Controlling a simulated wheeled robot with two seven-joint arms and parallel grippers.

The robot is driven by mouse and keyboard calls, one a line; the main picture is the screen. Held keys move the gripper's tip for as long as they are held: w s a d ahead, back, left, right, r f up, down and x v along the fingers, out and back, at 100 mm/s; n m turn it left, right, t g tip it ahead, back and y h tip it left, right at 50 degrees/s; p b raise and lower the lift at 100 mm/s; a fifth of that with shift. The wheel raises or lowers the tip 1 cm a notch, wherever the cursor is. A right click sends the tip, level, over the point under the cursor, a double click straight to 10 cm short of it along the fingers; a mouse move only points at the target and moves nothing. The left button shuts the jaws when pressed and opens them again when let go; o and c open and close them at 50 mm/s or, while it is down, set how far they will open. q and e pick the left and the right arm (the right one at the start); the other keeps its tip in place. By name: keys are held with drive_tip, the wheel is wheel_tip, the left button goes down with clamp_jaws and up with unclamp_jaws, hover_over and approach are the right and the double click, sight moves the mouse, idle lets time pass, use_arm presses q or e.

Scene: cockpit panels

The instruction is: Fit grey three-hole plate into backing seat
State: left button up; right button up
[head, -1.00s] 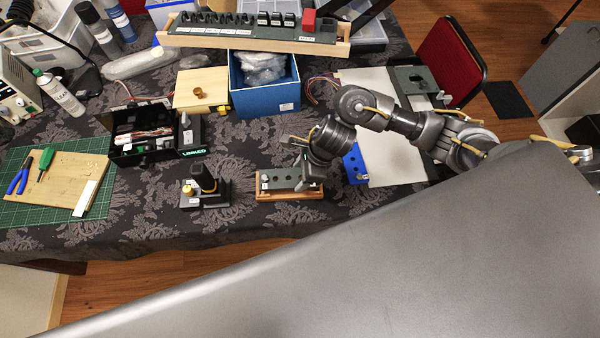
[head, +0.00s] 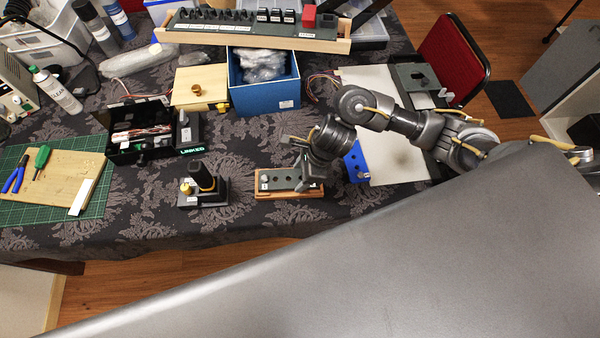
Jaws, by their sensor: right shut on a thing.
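The grey three-hole plate (head: 279,180) is at the front middle of the table in the head view. It lies flat over the wooden backing seat (head: 291,195), whose wood shows along the plate's front edge and at its ends. I cannot tell whether the plate is fully down in the seat or slightly above it. My right gripper (head: 306,184) is shut on the plate near its right end and hides part of it. My left gripper is not in view.
A black base with a dark knob (head: 201,182) stands left of the seat. A blue holed block (head: 356,163) is close to the right, beside a pale board (head: 395,165). A blue box (head: 264,95) stands behind. The cloth in front of the seat is clear.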

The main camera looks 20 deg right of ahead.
drive_tip(key=shift+f+b, duration=0.3)
drive_tip(key=shift+f, duration=0.05)
drive_tip(key=o, duration=1.1)
drive_tip(key=p+v, duration=0.1)
drive_tip(key=v, duration=1)
drive_tip(key=shift+a, duration=0.1)
